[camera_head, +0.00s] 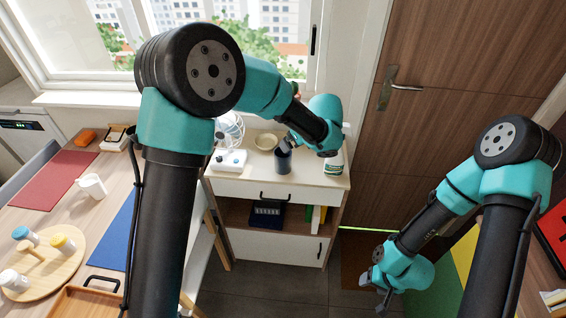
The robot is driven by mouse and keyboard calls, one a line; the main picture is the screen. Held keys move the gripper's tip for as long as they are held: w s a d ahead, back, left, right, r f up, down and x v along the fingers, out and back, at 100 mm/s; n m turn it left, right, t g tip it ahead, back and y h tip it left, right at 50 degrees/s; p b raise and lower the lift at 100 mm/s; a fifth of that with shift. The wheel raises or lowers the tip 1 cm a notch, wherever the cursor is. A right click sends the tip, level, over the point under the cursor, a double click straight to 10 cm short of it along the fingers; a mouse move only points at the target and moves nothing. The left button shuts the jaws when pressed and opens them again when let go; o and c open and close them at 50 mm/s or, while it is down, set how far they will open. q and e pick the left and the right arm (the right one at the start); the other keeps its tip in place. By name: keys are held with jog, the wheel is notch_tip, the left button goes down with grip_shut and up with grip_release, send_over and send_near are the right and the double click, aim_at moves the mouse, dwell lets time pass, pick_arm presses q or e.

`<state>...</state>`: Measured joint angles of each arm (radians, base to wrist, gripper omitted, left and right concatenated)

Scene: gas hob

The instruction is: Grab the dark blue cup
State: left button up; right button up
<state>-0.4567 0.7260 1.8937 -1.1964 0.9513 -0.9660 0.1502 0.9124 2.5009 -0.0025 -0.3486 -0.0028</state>
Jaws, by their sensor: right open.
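The dark blue cup (284,162) stands upright on top of the white cabinet (315,183), in front of the window. My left gripper (288,145) is at the cup's rim, reaching in from the upper right. Its fingers are small and partly hidden by the wrist, so whether they grip the cup or are only beside it does not show. My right gripper (384,299) hangs low over the floor at the lower right, open and empty, far from the cup.
The left table holds a white mug (92,186) and a round wooden tray (70,267). A brown door (450,70) is behind.

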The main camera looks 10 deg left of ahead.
pick_arm(q)
send_near(283, 155)
jog(key=shift+s+a+f, duration=0.2)
jog(key=shift+a+f, duration=0.05)
jog(key=shift+a, duration=0.15)
jog(key=shift+s+a+f, duration=0.25)
jog(key=shift+a+f, duration=0.05)
jog(key=shift+a, duration=0.1)
jog(key=shift+x, duration=2.55)
jog(key=c, duration=1.1)
